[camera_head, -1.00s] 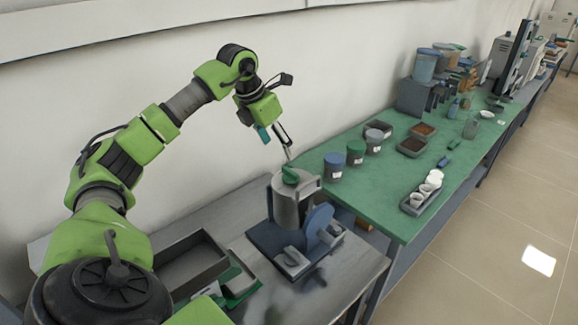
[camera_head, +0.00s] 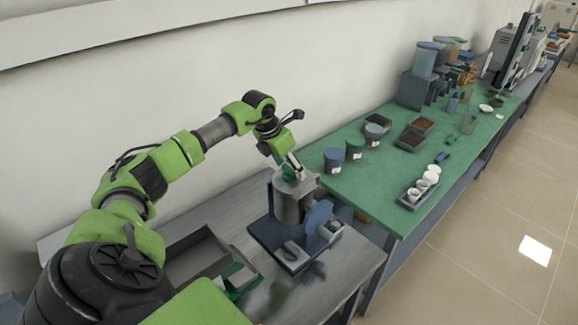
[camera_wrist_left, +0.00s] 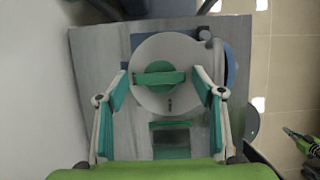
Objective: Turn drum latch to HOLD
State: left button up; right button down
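A grey metal drum (camera_head: 290,207) stands upright on a dark blue base (camera_head: 268,236) on the near grey table. Its round lid (camera_wrist_left: 146,93) carries a green latch with a raised bar (camera_wrist_left: 160,78), which lies crosswise in the left wrist view. My left gripper (camera_head: 290,165) is just above the lid. The fingers partly hide the latch in the head view. A green and dark part at the right edge of the wrist view may be my right gripper (camera_wrist_left: 300,137).
A blue disc (camera_head: 318,216) stands beside the drum. A grey tray (camera_head: 196,256) lies to its left. The green bench (camera_head: 385,180) behind holds lidded jars (camera_head: 354,150), dark trays and a rack of white cups (camera_head: 424,188). A wall runs along the left.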

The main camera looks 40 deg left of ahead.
pick_arm(q)
jog(key=c, duration=0.8)
jog(key=n+b, duration=0.1)
jog(key=n, duration=0.1)
jog(key=n+y+b, duration=0.1)
jog(key=shift+w+d+f+n+y, duration=0.1)
jog(key=shift+d+n+y, duration=0.05)
jog(key=shift+n+y, duration=0.2)
jog(key=n+b, duration=0.1)
jog(key=n, duration=0.1)
jog(key=n+g+y+b, duration=0.1)
jog(key=n, duration=0.1)
jog(key=shift+w+d+n+y, duration=0.1)
jog(key=shift+d+n+y, duration=0.05)
jog(key=shift+n+y, duration=0.15)
jog(key=n+g+y+b, duration=0.1)
jog(key=n+b, duration=0.1)
jog(key=n, duration=0.2)
jog(key=shift+n, duration=0.35)
jog(key=n+g, duration=0.1)
jog(key=n, duration=0.1)
jog(key=n+g+b, duration=0.1)
jog(key=n, duration=0.1)
jog(key=shift+w+n+y, duration=0.15)
jog(key=shift+n+y, duration=0.2)
jog(key=shift+n, duration=0.05)
